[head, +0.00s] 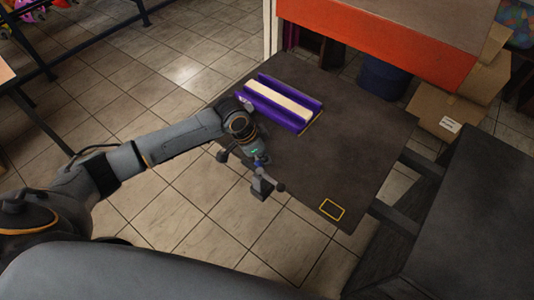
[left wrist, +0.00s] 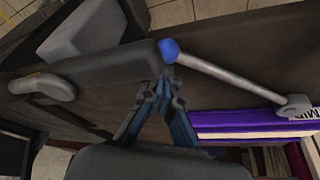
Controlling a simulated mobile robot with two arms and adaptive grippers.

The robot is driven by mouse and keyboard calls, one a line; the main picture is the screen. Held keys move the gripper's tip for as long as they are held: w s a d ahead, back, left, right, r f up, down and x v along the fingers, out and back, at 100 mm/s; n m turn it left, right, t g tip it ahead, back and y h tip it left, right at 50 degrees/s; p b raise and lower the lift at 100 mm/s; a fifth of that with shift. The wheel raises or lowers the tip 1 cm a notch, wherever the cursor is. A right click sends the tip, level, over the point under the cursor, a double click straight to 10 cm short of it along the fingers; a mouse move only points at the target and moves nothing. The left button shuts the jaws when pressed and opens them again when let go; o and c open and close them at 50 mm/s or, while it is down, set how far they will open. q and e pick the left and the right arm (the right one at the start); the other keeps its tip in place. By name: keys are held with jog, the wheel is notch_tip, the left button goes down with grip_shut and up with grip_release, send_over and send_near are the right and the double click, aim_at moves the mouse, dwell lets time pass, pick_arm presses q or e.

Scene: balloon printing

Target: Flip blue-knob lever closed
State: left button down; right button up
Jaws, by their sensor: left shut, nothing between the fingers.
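The lever is a grey rod (left wrist: 230,78) with a round blue knob (left wrist: 169,50) at one end. Its other end meets a grey pivot (left wrist: 293,105) beside the purple piece in the left wrist view. In the head view my left gripper (head: 258,158) is over the near-left edge of the dark table, and the knob is small and largely hidden there. My left gripper (left wrist: 160,92) is shut and empty, with its fingertips close below the knob. I cannot tell whether they touch it. My right gripper is not in view.
A dark bar (left wrist: 95,75) and a grey block (left wrist: 82,32) lie left of the knob. A purple holder (head: 312,121) with a cream strip sits on the dark table (head: 360,130). A yellow-outlined square (head: 332,209) marks its near corner. The table's right part is clear.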

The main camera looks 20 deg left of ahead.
pick_arm(q)
jog(key=shift+s+a+r+m+p, duration=0.1)
jog(key=shift+s+a+m+p, duration=0.25)
jog(key=shift+a, duration=0.2)
jog(key=s+a+m+g+b, duration=0.2)
jog(key=a+m, duration=0.4)
jog(key=a, duration=1)
jog(key=shift+m+h, duration=0.35)
jog(key=shift+h, duration=0.05)
jog(key=shift+a, duration=0.25)
jog(key=shift+d+r, duration=0.1)
